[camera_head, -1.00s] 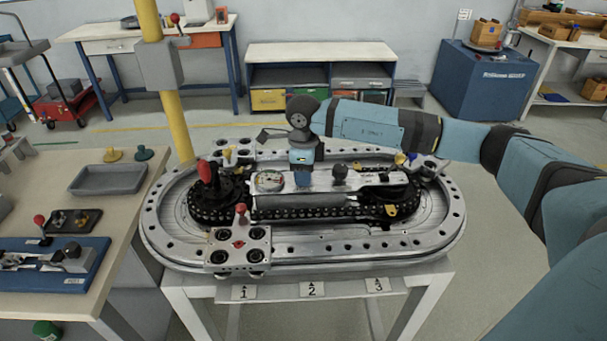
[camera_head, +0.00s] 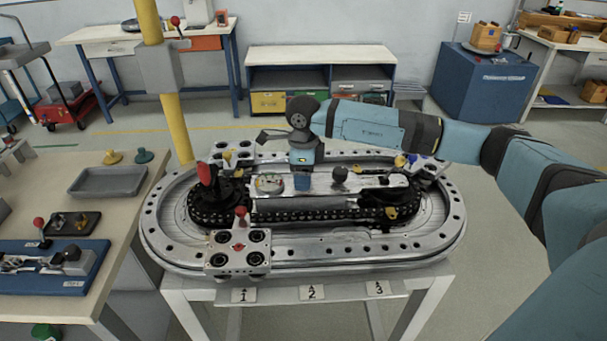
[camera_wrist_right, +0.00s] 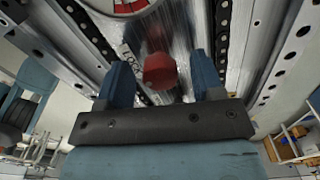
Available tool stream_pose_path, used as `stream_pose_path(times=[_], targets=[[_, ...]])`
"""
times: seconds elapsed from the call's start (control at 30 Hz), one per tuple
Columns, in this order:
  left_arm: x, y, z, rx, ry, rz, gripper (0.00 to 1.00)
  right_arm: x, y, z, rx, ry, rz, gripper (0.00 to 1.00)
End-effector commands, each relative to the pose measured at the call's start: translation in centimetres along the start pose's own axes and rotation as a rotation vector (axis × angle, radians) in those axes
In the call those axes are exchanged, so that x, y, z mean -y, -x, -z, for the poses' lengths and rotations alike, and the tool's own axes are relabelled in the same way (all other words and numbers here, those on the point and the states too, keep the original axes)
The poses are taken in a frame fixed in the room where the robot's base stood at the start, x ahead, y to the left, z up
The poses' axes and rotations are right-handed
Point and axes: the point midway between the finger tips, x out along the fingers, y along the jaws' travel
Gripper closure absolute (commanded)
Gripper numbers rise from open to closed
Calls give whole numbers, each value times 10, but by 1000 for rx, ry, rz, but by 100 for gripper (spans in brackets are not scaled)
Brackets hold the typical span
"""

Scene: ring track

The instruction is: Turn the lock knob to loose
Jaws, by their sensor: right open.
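A red knob (camera_wrist_right: 160,72) shows in the right wrist view, between the two blue fingers of my right gripper (camera_wrist_right: 161,78). The fingers are open, with a visible gap on each side of the knob. A small white label (camera_wrist_right: 131,56) lies beside it on the metal plate; its lettering is too small to read surely. In the head view, my right gripper (camera_head: 302,180) points down over the middle plate (camera_head: 325,185) of the ring track. The red knob is hidden there behind the fingers. My left gripper is not in view.
A round gauge (camera_head: 268,183) is left of the gripper and a black knob (camera_head: 340,174) right of it. A red-handled lever (camera_head: 206,175) stands at the track's left. A carriage (camera_head: 238,253) with a red knob sits at the front-left, near label 1.

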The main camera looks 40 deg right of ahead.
Motion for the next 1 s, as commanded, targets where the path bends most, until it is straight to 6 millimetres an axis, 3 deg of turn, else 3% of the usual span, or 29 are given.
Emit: stream_pose_path(times=[0.4,0.6,1.0], targets=[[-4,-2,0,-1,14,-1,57,0,86,0,4,1,4,39],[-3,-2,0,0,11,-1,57,0,120,0,3,0,3,39],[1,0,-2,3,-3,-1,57,0,134,0,1,0,1,39]])
